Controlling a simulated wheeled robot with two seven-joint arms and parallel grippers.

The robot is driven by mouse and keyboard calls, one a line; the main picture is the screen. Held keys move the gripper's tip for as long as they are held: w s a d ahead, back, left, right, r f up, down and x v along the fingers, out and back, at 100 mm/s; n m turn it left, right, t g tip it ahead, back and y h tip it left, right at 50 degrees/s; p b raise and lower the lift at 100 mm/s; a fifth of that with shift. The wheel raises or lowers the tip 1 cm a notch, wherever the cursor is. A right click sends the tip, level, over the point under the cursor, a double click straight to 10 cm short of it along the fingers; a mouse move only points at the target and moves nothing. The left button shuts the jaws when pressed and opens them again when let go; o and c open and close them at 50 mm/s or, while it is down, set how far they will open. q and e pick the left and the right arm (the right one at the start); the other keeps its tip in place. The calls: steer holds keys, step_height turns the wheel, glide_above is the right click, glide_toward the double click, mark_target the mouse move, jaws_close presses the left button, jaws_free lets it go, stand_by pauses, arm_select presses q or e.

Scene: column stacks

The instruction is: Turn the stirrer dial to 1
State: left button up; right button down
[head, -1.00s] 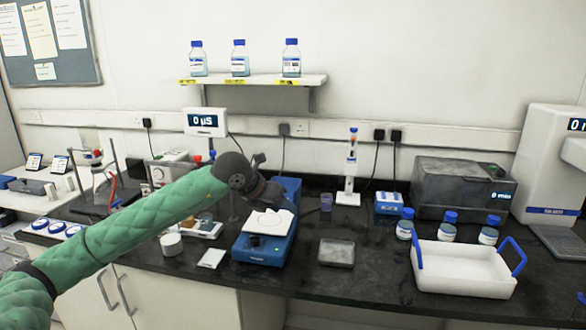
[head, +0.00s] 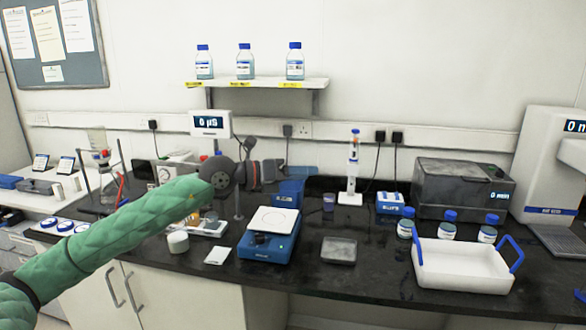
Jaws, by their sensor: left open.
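The stirrer (head: 282,246) is a blue box with a white square top plate, standing near the front of the dark bench left of centre. Its dial (head: 261,238) is a small dark knob on the front face; its setting is too small to read. My left gripper (head: 298,172) is above and behind the stirrer, pointing right, apart from the dial. It is open, with nothing seen between its fingers. My green-sleeved left arm comes in from the lower left and passes left of the stirrer. My right gripper is not in view.
A grey square dish (head: 338,250) lies right of the stirrer, and a white tray with blue handles (head: 463,270) is further right. A white pad (head: 217,256) and a small white pot (head: 178,241) lie left. A meter display (head: 210,124) stands behind my arm.

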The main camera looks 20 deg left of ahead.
arm_select(q)
steer(key=shift+s+r+t+h, duration=0.25)
steer(key=shift+s+r, duration=0.1)
steer(key=shift+r, duration=0.2)
steer(key=shift+s+r+t+h, duration=0.15)
steer(key=shift+s+r+h, duration=0.15)
steer(key=shift+r, duration=0.25)
